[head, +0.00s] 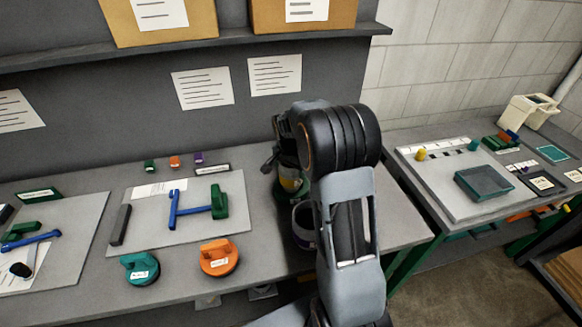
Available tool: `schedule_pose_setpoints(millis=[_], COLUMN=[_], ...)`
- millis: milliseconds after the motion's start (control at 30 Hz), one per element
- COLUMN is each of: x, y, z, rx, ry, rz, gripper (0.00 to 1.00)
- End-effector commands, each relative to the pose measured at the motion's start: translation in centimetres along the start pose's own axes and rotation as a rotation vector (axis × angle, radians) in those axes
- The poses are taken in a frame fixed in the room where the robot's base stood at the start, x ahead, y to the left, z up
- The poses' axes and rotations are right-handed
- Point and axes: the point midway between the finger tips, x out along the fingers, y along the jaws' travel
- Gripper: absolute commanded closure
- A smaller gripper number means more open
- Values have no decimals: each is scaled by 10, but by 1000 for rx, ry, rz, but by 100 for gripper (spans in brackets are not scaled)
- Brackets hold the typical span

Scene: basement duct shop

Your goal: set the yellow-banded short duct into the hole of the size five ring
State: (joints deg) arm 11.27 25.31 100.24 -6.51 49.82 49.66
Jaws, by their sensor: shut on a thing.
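My gripper (279,165) is at the back of the middle bench, partly hidden behind my own arm. It is shut on a short, dark round piece with a yellow-green band (291,184), which I take to be the yellow-banded short duct. The duct looks roughly upright. Just in front of and below it stands a dark, round, open-topped piece (299,236), partly covered by my arm. I cannot read a size on it or tell whether it is the size five ring. Whether the duct touches anything below is hidden.
A grey board (150,220) with blue and green tools lies left of my arm. A teal round piece (140,268) and an orange one (219,258) sit at the front. A right-hand bench holds a dark tray (484,184). Bench between board and arm is clear.

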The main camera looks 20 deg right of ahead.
Motion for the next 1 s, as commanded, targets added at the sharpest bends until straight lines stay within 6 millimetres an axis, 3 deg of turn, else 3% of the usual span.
schedule_pose_setpoints(millis=[500,833,867,1000], x=[16,16,16,16], y=[0,0,0,0], z=[2,2,2,2], rx=[0,0,0,0], ry=[1,1,1,1], rz=[0,-1,-1,-1], gripper=[47,47,16,3])
